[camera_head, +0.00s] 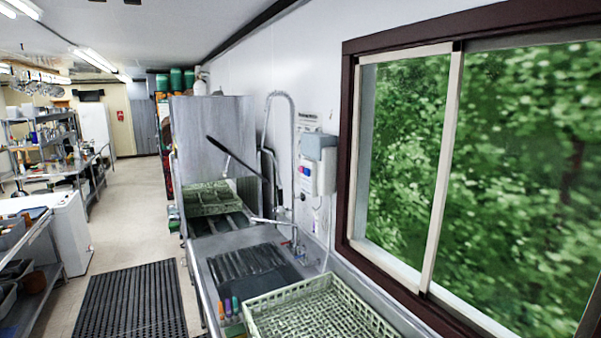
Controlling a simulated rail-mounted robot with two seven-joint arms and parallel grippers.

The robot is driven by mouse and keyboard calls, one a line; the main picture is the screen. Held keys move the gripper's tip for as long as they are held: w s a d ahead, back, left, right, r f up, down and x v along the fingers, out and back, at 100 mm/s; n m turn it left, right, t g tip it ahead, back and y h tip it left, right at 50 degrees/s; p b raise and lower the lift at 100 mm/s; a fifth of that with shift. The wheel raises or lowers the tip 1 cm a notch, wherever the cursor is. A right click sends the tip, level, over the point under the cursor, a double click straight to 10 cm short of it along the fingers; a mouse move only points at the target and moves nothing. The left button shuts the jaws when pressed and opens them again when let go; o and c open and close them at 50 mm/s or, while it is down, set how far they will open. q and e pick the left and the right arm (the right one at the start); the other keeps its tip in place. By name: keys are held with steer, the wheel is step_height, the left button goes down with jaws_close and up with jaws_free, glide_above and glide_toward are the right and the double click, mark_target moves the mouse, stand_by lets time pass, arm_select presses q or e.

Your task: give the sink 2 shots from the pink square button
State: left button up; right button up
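A white and grey dispenser box (325,178) is mounted on the wall left of the window. Small coloured spots, reddish and bluish, show on a pale panel (305,171) at its left side. They are too small for me to tell their shape or which is the pink square button. The steel sink counter (208,285) runs along the wall below, with a dark ridged basin area (247,263) and a faucet (290,235) at its wall side. Neither of my grippers is in view.
Another rack (212,198) stands farther back. A tall hose faucet (270,125) rises by the wall. A black floor mat (130,300) lies left of the counter.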

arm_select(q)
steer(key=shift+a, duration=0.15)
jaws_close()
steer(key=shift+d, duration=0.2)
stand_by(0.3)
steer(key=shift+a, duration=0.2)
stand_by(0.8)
